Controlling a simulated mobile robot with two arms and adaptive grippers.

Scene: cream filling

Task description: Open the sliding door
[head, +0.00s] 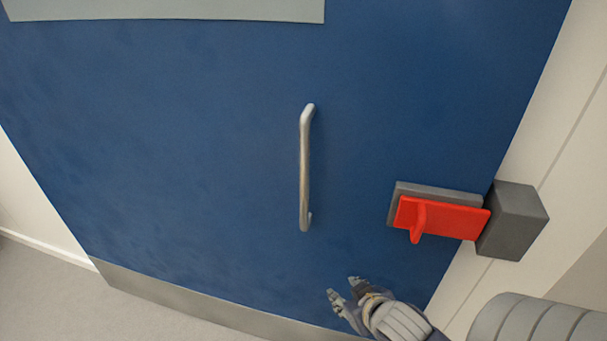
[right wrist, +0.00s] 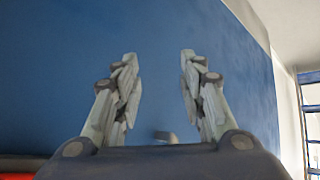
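The blue sliding door (head: 200,150) fills most of the head view and appears in the right wrist view (right wrist: 60,60). A silver vertical bar handle (head: 305,170) is fixed at its middle. A red latch (head: 450,217) with a small tab sits on a grey plate at the door's right side, its right end against a dark grey block (head: 516,222). My right gripper (head: 341,286) is below the handle and lower left of the latch. Its fingers (right wrist: 159,56) are spread with nothing between the tips. My left gripper is out of view.
A pale frame (head: 480,285) borders the door on the right. A metal kick strip (head: 180,304) runs along the door's bottom. Grey floor (head: 50,295) shows at lower left. A light panel (head: 165,10) is at the door's top.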

